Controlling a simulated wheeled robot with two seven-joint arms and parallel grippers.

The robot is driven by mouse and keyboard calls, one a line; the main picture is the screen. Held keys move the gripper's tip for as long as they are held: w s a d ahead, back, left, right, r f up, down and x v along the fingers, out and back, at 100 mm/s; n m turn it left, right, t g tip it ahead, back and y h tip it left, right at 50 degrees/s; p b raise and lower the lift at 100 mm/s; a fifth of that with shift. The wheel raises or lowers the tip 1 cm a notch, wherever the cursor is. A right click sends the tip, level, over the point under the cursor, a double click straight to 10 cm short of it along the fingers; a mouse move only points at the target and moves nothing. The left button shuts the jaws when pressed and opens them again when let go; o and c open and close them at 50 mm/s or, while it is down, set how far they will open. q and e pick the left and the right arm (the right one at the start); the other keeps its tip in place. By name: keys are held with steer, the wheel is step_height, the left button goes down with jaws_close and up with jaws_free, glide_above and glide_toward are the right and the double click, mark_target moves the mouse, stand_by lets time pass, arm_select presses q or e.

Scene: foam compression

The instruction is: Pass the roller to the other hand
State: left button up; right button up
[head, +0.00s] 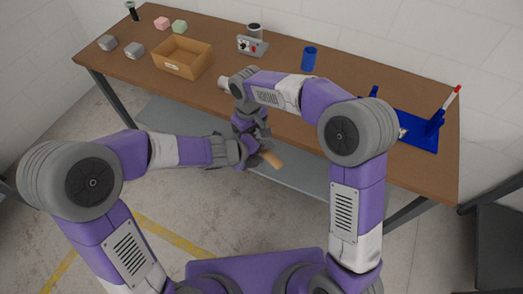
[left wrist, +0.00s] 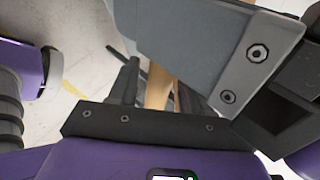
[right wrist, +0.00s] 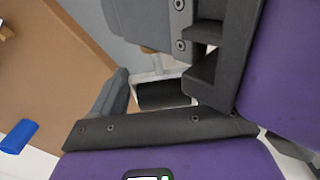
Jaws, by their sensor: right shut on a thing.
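The roller's tan handle (head: 270,158) sticks out to the lower right of my two grippers, which meet in front of the table. My right gripper (head: 260,136) is shut on the roller; the arm and gripper hide much of it. My left gripper (head: 248,155) is close beside it at the handle. In the left wrist view the tan handle (left wrist: 157,88) lies between the left fingers, close to both; whether they press on it is unclear.
A grey shelf (head: 290,172) lies beneath the tabletop.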

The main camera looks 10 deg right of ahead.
arm_select(q)
jaws_close()
arm_select(e)
steer(key=o, duration=1.1)
steer(key=shift+o, duration=0.2)
